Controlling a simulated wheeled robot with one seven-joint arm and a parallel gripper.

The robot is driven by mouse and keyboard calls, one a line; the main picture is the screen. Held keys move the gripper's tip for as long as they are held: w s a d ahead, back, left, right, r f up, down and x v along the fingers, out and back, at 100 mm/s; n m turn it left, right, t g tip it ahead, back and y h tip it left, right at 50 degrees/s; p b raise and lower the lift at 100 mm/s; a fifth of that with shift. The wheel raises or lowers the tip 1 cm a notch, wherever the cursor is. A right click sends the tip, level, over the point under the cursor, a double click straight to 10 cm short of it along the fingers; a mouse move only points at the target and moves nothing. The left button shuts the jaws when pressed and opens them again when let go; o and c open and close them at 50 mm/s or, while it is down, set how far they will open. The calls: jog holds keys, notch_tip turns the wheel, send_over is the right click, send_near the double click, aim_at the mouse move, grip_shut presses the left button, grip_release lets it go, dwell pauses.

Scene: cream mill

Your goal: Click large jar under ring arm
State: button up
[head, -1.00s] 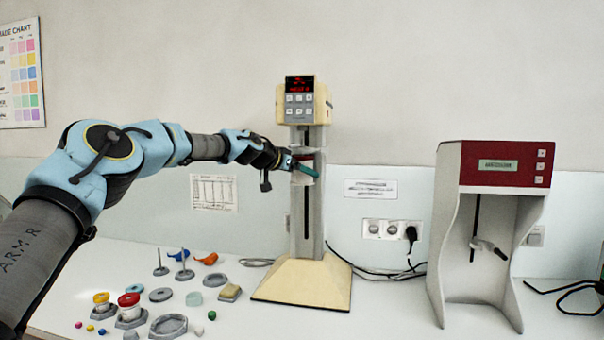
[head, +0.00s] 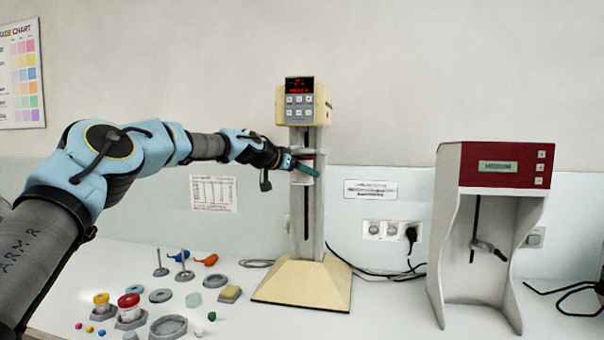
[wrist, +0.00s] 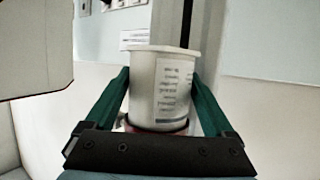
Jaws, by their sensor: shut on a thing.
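My gripper (head: 303,168) is shut on the large jar (wrist: 160,88), in front of the column of the cream mill (head: 300,285). In the wrist view the jar is white with a printed label, and a teal finger is on each side of it. Its red lid shows low between the fingers. In the head view the jar is mostly hidden behind the teal finger, with the red lid above it. The mill's cream head (head: 303,103) is above the jar, with red text on its display. I cannot make out the ring arm or whether the jar touches it.
A red-topped machine (head: 503,165) stands at the right. Small dishes, stands and balls crowd the bench at left, with a red-lidded jar (head: 129,305) and a yellow-lidded one (head: 102,301). Cables run behind the mill to wall sockets (head: 390,230). The bench right of the mill is mostly clear.

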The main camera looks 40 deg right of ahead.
jog(key=shift+r, duration=0.35)
jog(key=shift+f, duration=0.1)
notch_tip(320, 180, down, 6)
jog(key=b, duration=0.5)
jog(key=shift+f+b, duration=0.25)
jog(key=shift+b, duration=0.1)
dwell(0.7)
jog(key=s+a+b, duration=0.5)
jog(key=a+b, duration=0.3)
jog(key=b, duration=0.5)
jog(key=shift+s+a, duration=0.15)
jog(key=shift+a, duration=0.05)
dwell(1.4)
